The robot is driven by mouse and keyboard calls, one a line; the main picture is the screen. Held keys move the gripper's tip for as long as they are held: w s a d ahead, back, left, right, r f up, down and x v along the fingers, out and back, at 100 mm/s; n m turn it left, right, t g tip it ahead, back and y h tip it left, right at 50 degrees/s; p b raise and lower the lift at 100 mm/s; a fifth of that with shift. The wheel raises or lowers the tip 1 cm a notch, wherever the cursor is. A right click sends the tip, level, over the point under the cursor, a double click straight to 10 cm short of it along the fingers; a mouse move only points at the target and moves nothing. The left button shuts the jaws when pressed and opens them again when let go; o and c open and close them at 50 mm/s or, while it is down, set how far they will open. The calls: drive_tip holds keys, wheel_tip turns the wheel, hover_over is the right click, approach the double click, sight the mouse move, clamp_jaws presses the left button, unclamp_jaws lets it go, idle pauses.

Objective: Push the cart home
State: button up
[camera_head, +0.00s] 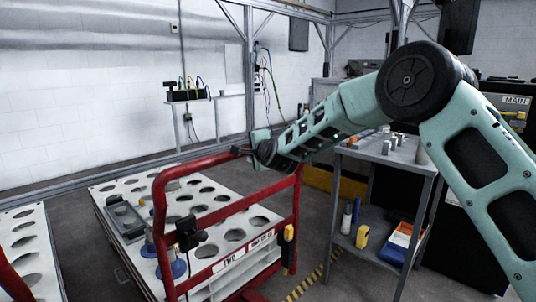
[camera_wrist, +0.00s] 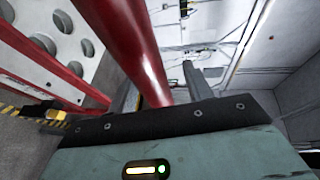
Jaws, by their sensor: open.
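The cart has a red tube push handle (camera_head: 205,163) and a white deck with round holes (camera_head: 108,187). It stands left of centre in the head view. My gripper (camera_head: 243,151) is at the right part of the handle's top bar. In the wrist view the red bar (camera_wrist: 128,45) runs between the two fingers of my gripper (camera_wrist: 162,85). The jaws are open around the bar; whether a finger touches it I cannot tell. The fingers are small and partly hidden by the wrist in the head view.
A second red-framed holed deck (camera_head: 22,250) stands close at the far left. A grey metal table (camera_head: 372,152) with small parts and a lower shelf stands right of the cart. Yellow-black floor tape (camera_head: 308,284) runs between them. A white wall (camera_head: 80,110) lies behind.

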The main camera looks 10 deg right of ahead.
drive_tip(key=v, duration=1.4)
drive_tip(key=shift+s+d+f, duration=0.15)
drive_tip(key=shift+s+d, duration=0.05)
drive_tip(key=shift+d, duration=0.2)
drive_tip(key=s+a+f+n+g+y, duration=0.1)
drive_tip(key=s+a+f+n+g, duration=0.1)
drive_tip(key=s+a+n+g, duration=0.3)
drive_tip(key=s+f+n, duration=0.2)
drive_tip(key=s, duration=0.5)
drive_tip(key=s+a+f+n+g+y, duration=0.1)
drive_tip(key=s+a+f+n+g, duration=0.1)
drive_tip(key=s+a+n+g, duration=0.3)
drive_tip(key=s+d+f+n+g+h, duration=0.2)
drive_tip(key=s+d+n, duration=0.1)
drive_tip(key=s, duration=0.6)
drive_tip(key=s+d+f+n+g+h, duration=0.15)
drive_tip(key=s+d+n, duration=0.25)
drive_tip(key=s, duration=0.4)
drive_tip(key=s+d+f+n+g+h, duration=0.1)
drive_tip(key=s+d+f+n+g, duration=0.15)
drive_tip(key=s, duration=0.65)
wheel_tip(320, 180, up, 20)
drive_tip(key=d+p, duration=0.1)
drive_tip(key=p, duration=1.8)
drive_tip(key=shift+s+d+n, duration=0.25)
drive_tip(key=shift+s+n, duration=0.1)
drive_tip(key=shift+s, duration=0.05)
